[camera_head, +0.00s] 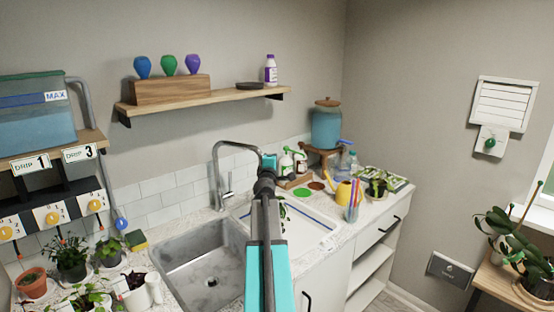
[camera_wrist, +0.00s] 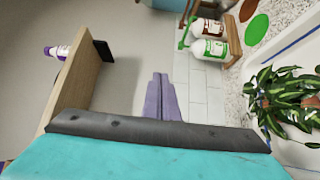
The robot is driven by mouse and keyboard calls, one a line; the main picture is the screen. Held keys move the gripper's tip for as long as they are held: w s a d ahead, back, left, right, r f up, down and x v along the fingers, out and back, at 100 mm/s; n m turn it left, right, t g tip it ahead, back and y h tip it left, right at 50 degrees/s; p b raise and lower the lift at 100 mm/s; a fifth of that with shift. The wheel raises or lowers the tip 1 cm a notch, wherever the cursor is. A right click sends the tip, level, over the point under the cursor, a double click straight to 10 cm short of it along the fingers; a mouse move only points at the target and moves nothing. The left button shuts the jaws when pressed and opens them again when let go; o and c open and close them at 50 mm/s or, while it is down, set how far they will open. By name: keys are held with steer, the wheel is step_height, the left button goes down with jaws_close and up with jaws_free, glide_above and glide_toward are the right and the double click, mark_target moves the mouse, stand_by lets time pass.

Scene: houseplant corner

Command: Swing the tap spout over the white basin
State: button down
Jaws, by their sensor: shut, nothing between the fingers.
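The silver tap (camera_head: 217,175) stands behind the sinks, between the steel basin (camera_head: 172,262) at left and the white basin (camera_head: 318,240) at right. Its spout (camera_head: 236,144) arches to the right in the head view, and its end is hidden behind my gripper (camera_head: 269,161). I cannot tell whether they touch. In the wrist view my gripper's fingers (camera_wrist: 161,80) are together and empty, and the tap does not show there. My arm covers part of the white basin. A leafy plant (camera_wrist: 278,92) is at the white basin.
A wooden shelf (camera_head: 205,98) hangs above the tap; its end (camera_wrist: 75,75) is near at left in the wrist view. Spray bottles (camera_head: 286,163) in a caddy stand behind the white basin. Potted plants (camera_head: 72,262) crowd the left counter. A yellow watering can (camera_head: 343,192) stands right.

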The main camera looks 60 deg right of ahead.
steer(key=shift+a, duration=0.15)
steer(key=s+a, duration=0.8)
steer(key=s, duration=0.1)
steer(key=shift+s+a, duration=0.25)
steer(key=shift+a, duration=0.15)
stand_by(0.6)
stand_by(0.4)
